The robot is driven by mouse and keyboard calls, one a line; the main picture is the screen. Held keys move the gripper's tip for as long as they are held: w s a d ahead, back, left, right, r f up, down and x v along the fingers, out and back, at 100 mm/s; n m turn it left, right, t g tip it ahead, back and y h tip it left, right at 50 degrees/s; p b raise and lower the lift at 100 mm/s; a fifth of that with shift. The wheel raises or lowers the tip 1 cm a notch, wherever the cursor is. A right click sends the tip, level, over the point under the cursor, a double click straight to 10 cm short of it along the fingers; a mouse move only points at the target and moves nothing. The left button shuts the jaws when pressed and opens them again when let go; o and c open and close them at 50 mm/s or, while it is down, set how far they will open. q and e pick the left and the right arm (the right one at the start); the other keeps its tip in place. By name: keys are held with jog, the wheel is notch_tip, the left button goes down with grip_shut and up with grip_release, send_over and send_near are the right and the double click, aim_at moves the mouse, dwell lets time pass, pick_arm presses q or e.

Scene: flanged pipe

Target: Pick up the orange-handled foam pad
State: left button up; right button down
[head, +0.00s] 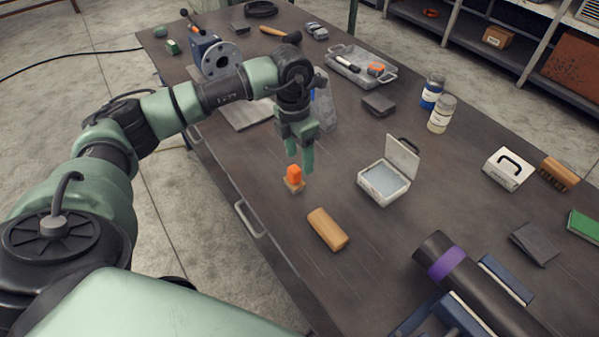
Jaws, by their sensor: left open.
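The foam pad (294,186) has an upright orange handle (294,173) on a tan base and stands on the dark workbench (330,280) near its front edge. My left gripper (300,166) points down just above and behind the pad, with its two green fingers apart and nothing between them. The fingertips are close to the orange handle; I cannot tell whether they touch it. My right gripper is not in the view.
A wooden block (328,229) lies in front of the pad. An open white case (384,185) stands to its right. A dark pipe with a purple band (447,263) lies at the lower right. Bottles (441,114) and a tray (385,79) stand farther back.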

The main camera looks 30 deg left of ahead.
aim_at(294, 168)
pick_arm(q)
jog(key=shift+a+r+y, duration=0.2)
jog(key=shift+a+y, duration=0.2)
jog(key=shift+a, duration=0.6)
jog(key=shift+s+a+f, duration=0.1)
jog(key=shift+a+f, duration=0.05)
jog(key=shift+f, duration=0.1)
jog(key=f+p, duration=0.1)
jog(key=f, duration=0.1)
jog(key=f+p, duration=0.1)
jog(key=f, duration=0.1)
jog(key=f+p, duration=0.1)
jog(key=f, duration=0.1)
jog(key=shift+w+f, duration=0.15)
jog(key=shift+w, duration=0.25)
jog(key=shift+f, duration=0.35)
jog(key=shift+d, duration=0.2)
grip_shut()
